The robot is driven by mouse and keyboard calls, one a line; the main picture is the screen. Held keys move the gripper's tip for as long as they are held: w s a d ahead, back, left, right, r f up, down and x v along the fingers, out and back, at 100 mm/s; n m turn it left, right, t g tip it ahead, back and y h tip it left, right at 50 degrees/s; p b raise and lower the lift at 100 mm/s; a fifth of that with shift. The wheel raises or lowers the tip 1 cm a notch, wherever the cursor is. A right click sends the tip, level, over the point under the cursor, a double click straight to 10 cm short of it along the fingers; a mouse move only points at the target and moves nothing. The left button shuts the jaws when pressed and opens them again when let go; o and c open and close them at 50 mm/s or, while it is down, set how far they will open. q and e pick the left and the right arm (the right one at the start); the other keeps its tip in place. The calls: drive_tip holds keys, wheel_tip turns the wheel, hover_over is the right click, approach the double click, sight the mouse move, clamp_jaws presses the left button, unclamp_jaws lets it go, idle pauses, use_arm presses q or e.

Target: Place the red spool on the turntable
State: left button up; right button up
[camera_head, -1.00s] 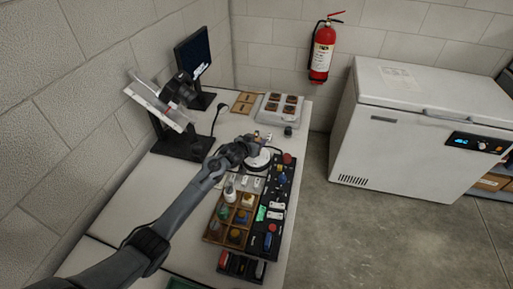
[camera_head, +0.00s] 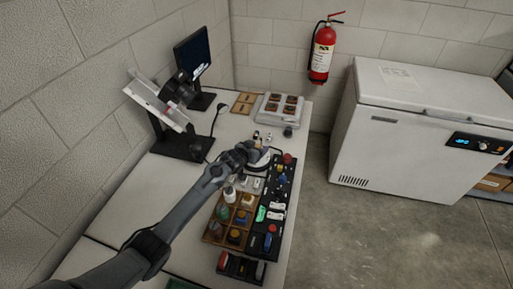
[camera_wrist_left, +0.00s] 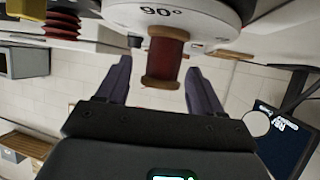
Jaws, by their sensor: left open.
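In the left wrist view, which is turned upside down, the red spool (camera_wrist_left: 167,58) with tan ends stands with one end against the white turntable (camera_wrist_left: 165,14), beside its "90°" mark. My left gripper (camera_wrist_left: 158,70) is open, with one dark finger on each side of the spool and visible gaps between. In the head view my left gripper (camera_head: 259,143) is over the far edge of the round white turntable (camera_head: 259,164) and hides part of it. The spool cannot be made out there. My right gripper is not in view.
A wooden compartment tray (camera_head: 211,239) with several small items and a black panel (camera_head: 279,204) with coloured parts lie in front of the turntable. A pale tray (camera_head: 268,118) stands behind it. A monitor (camera_head: 193,55) and a stand are at the left.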

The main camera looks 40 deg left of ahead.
use_arm(q)
drive_tip(key=shift+r, duration=0.1)
drive_tip(key=shift+s+r+p, duration=0.3)
drive_tip(key=shift+s, duration=0.15)
drive_tip(key=p+v, duration=0.3)
drive_tip(key=v, duration=0.8)
drive_tip(key=shift+s+d, duration=0.1)
drive_tip(key=shift+d, duration=0.05)
